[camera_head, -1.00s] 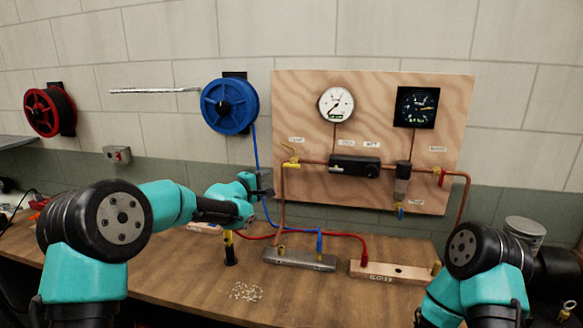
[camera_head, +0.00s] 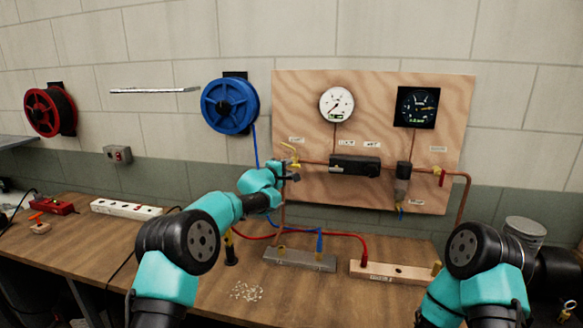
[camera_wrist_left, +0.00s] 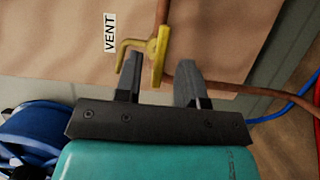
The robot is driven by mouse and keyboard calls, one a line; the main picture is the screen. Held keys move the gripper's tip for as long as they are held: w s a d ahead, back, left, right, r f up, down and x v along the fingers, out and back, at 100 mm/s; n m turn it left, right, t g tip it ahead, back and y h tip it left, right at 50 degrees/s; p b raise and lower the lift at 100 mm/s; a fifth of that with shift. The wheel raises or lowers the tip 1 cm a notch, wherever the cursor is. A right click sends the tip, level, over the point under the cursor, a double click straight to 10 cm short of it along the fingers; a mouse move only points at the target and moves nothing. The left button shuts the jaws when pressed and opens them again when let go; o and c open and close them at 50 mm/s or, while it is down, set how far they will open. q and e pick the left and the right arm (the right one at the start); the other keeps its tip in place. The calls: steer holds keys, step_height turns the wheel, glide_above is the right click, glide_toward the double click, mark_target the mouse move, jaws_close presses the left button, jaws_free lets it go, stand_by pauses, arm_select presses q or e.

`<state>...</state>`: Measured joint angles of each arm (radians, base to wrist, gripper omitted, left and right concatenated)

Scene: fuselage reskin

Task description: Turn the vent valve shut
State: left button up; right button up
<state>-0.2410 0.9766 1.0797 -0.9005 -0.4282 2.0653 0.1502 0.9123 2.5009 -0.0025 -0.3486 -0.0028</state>
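The vent valve (camera_head: 291,153) is a yellow fitting with a bent yellow lever at the left end of the copper pipe on the wooden board. In the left wrist view the valve (camera_wrist_left: 158,52) sits beside the VENT label (camera_wrist_left: 110,32). Its lever sticks out left and bends down, close to one finger. My left gripper (camera_head: 292,172) is just below the valve, with its fingers apart. In the wrist view the gripper (camera_wrist_left: 161,66) is open, and the lower end of the yellow fitting lies between the fingertips. Contact cannot be told. My right gripper is not in view.
The board (camera_head: 430,105) carries a white gauge (camera_head: 336,104), a dark gauge (camera_head: 416,107) and a black block (camera_head: 354,166) on the pipe. A blue hose reel (camera_head: 230,104) hangs left of it. A grey manifold (camera_head: 300,260) and wooden block (camera_head: 392,271) lie on the bench.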

arm_select(q)
steer(key=shift+x, duration=1.45)
steer(key=shift+c, duration=0.2)
jaws_close()
